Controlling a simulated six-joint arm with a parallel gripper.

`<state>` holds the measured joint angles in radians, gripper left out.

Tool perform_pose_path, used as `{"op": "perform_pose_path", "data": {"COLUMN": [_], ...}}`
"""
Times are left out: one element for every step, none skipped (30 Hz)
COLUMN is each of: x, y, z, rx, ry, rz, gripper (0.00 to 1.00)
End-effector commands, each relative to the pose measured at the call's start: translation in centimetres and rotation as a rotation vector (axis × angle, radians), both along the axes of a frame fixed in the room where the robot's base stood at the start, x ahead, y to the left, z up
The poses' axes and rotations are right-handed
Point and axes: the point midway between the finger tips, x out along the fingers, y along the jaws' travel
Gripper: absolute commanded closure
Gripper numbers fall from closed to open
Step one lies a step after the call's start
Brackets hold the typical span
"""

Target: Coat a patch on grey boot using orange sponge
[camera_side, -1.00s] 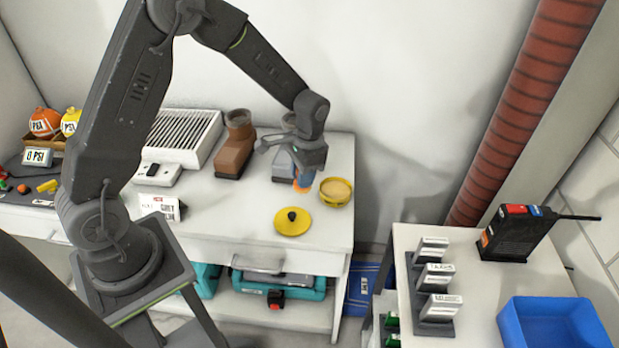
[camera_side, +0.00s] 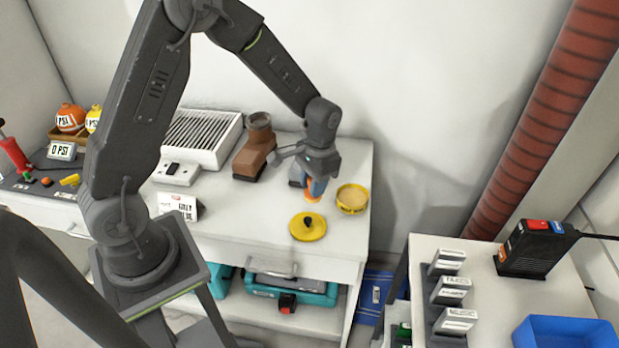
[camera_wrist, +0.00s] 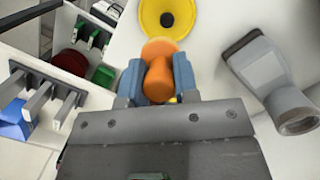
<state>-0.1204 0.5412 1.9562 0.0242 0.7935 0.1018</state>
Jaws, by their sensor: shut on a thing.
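My gripper (camera_side: 315,188) points down over the white bench, and its blue fingers are shut on the orange sponge (camera_wrist: 158,80). The sponge has a rounded handle and a wider disc end, and its orange end also shows below the fingers in the side view (camera_side: 313,197). In the side view the boot is mostly hidden behind my gripper. A yellow open tin (camera_side: 352,198) with tan contents stands just right of the sponge. Its yellow lid (camera_side: 308,228) lies in front.
A brown boot (camera_side: 256,150) stands left of my gripper, near a white ridged unit (camera_side: 203,138). A small label card (camera_side: 178,206) stands on the bench. A second table at right holds a blue bin (camera_side: 565,333) and a black radio (camera_side: 533,248).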

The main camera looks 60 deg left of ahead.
Motion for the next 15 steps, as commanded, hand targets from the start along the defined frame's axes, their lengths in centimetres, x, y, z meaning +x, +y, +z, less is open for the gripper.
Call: {"op": "perform_pose_path", "data": {"x": [0.1,0.3,0.6,0.9,1.4,2.0,2.5,3.0,3.7,4.1,4.6,5.1,5.4,5.7,5.9], "y": [0.2,0.4,0.9,1.4,1.9,3.0,3.9,4.9,6.3,7.5,8.6,10.1,11.2,12.2,13.5], "z": [0.0,0.1,0.1,0.2,0.3,0.5,0.6,0.8,1.0,1.2,1.4,1.7,1.9,2.1,2.3], "rx": [0.000,0.000,0.000,0.000,0.000,-0.001,-0.001,-0.001,-0.001,-0.001,-0.001,-0.001,-0.001,-0.001,-0.001], "ry": [-0.001,-0.001,-0.002,-0.003,-0.004,-0.004,-0.005,-0.005,-0.005,-0.006,-0.005,-0.006,-0.005,-0.005,-0.004], "rz": [0.001,0.002,0.004,0.004,0.004,0.006,0.005,0.007,0.007,0.006,0.006,0.006,0.006,0.006,0.006], "gripper": [0.91,0.91,0.91,0.91,0.91,0.91,0.91,0.91,0.91,0.91,0.91,0.91,0.91,0.91,0.91]}}
